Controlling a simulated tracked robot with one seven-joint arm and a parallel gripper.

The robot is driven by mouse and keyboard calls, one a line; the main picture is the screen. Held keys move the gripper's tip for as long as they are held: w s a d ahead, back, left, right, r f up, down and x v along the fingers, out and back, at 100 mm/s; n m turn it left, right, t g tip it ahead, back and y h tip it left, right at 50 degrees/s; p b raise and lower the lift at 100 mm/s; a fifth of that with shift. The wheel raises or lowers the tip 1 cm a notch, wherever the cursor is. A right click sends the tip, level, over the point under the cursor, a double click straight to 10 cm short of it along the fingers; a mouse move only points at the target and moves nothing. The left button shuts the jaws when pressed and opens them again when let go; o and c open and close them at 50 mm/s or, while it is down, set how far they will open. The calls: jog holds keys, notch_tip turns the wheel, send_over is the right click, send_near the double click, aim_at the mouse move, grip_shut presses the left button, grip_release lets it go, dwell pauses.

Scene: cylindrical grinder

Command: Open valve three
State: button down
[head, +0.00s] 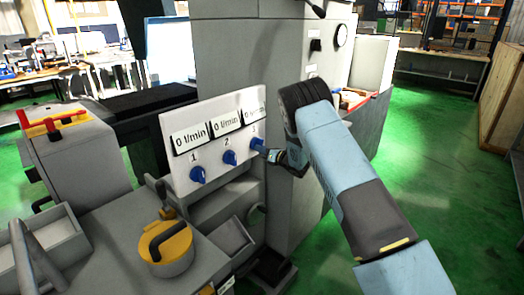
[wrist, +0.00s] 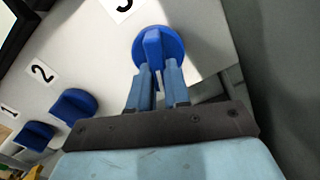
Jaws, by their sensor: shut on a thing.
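The valve panel (head: 178,168) is a light board with three blue knobs, numbered 1, 2 and 3, under displays that read 0 l/min. Valve three (wrist: 152,45) is the blue knob below the number 3 in the wrist view. My gripper (wrist: 160,75) is shut on the raised grip of this knob, one finger on each side.
A yellow round part with a dark handle (head: 170,248) sits on the machine bed in front of the panel. A grey machine housing (head: 245,60) rises behind the panel. Green floor (head: 440,150) is open at the right.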

jog(key=shift+s+a+f+n, duration=0.1)
jog(key=shift+a+f+n, duration=0.1)
jog(key=shift+n, duration=0.6)
jog(key=shift+a+f+n, duration=0.15)
jog(key=shift+f+n, duration=0.05)
jog(key=shift+n, duration=0.6)
jog(key=c, duration=1.2)
grip_release()
jog(key=shift+f, duration=0.1)
jog(key=shift+c, duration=0.2)
jog(key=shift+o, duration=0.7)
jog(key=shift+w+d, duration=0.2)
jog(key=shift+w, duration=0.05)
jog(key=shift+r, duration=0.2)
jog(key=v, duration=1.3)
jog(key=shift+s+d, duration=0.2)
jog(key=shift+d, duration=0.1)
